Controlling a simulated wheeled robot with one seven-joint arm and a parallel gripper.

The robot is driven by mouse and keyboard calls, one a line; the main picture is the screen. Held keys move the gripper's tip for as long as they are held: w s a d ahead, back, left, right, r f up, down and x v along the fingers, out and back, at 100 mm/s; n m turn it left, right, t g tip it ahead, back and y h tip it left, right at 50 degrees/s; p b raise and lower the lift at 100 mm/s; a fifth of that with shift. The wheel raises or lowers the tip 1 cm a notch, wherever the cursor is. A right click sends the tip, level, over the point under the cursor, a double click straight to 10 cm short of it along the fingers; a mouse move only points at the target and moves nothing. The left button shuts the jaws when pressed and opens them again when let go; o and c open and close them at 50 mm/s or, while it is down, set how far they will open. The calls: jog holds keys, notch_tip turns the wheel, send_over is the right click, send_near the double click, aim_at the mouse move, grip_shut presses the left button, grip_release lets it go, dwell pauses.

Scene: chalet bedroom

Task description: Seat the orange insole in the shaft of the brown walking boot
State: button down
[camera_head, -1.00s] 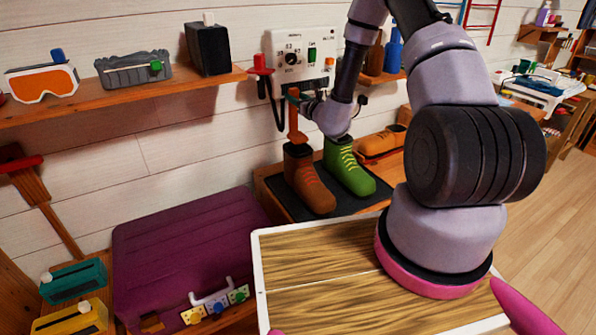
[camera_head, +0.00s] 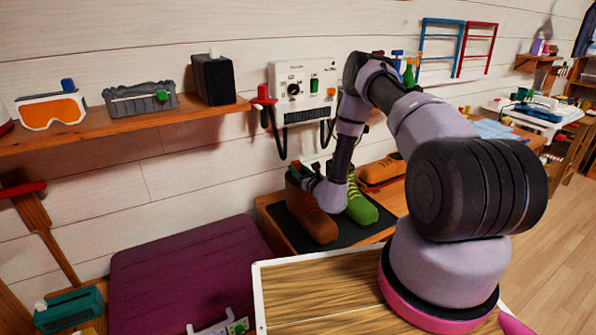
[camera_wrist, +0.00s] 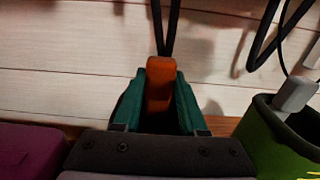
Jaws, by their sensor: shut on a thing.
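The brown walking boot (camera_head: 312,214) stands upright on a dark mat in the head view, and my wrist hides part of its right side. My gripper (camera_head: 297,171) is low at the top of its shaft. In the wrist view my gripper's green fingers (camera_wrist: 160,95) are shut on the orange insole (camera_wrist: 160,82), which shows upright between them. In the head view the insole is hidden, and I cannot tell how deep it is in the shaft. The brown boot cannot be made out in the wrist view.
A green boot (camera_head: 361,206) stands close on the right; the wrist view shows a grey piece (camera_wrist: 295,94) at its opening. An orange-brown shoe (camera_head: 380,170) lies behind. A wall panel (camera_head: 305,90) with hanging black cables is above. A purple case (camera_head: 185,275) is at left.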

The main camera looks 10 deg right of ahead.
jog(key=shift+f, duration=0.25)
jog(key=shift+c, duration=2.3)
grip_release()
